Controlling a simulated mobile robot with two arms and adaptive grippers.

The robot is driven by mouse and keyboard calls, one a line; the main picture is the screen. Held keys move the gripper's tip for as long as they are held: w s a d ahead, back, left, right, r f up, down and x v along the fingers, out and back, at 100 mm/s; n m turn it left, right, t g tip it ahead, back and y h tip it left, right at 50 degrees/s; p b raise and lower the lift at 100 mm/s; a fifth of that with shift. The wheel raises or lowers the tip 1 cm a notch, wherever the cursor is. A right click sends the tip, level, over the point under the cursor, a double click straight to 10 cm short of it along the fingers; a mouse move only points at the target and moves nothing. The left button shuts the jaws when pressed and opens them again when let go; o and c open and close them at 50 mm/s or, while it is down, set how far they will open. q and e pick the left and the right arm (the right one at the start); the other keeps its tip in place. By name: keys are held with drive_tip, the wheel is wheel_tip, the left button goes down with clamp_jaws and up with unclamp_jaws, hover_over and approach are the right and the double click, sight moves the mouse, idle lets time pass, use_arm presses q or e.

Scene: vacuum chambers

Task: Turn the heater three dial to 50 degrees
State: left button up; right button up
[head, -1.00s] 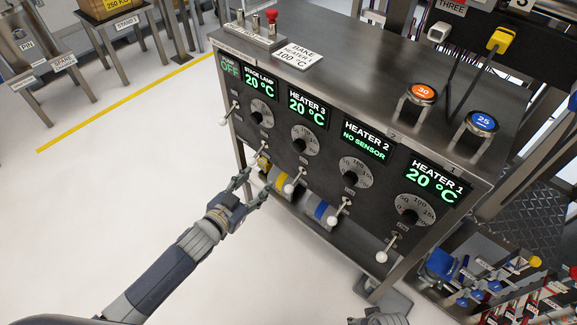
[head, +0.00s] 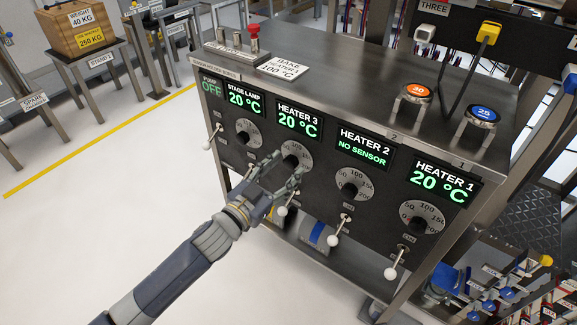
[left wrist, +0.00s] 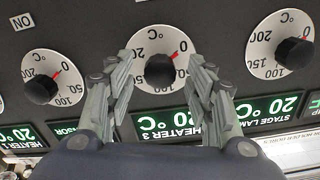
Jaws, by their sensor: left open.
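The heater three dial (head: 296,153) has a pale round scale and a black knob, below a display (head: 299,121) reading HEATER 3, 20 °C. In the left wrist view, upside down, the knob (left wrist: 159,71) shows with a red mark pointing near 0. My left gripper (head: 287,167) is open in front of this dial. In the left wrist view its fingers (left wrist: 162,70) stand either side of the knob, with gaps on both sides. Whether the fingertips reach the knob's depth I cannot tell. My right gripper is not in view.
The stage lamp dial (head: 249,132) is left of it and the heater 2 dial (head: 352,183) right. White-tipped levers stick out below, one (head: 282,211) close under my gripper. The heater 1 dial (head: 422,217) is farther right. Floor at left is clear.

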use_arm(q)
drive_tip(key=shift+x, duration=1.35)
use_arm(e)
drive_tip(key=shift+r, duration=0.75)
use_arm(q)
drive_tip(key=shift+c, duration=0.5)
drive_tip(key=c, duration=1)
drive_tip(key=shift+o, duration=0.2)
drive_tip(key=m+p, duration=0.2)
drive_tip(key=m, duration=0.4)
drive_tip(key=shift+a+m+p, duration=0.1)
drive_tip(key=shift+m+p, duration=0.2)
drive_tip(key=shift+p, duration=0.05)
drive_tip(key=shift+m, duration=1.2)
drive_tip(key=shift+m+p, duration=0.4)
drive_tip(key=shift+m, duration=0.9)
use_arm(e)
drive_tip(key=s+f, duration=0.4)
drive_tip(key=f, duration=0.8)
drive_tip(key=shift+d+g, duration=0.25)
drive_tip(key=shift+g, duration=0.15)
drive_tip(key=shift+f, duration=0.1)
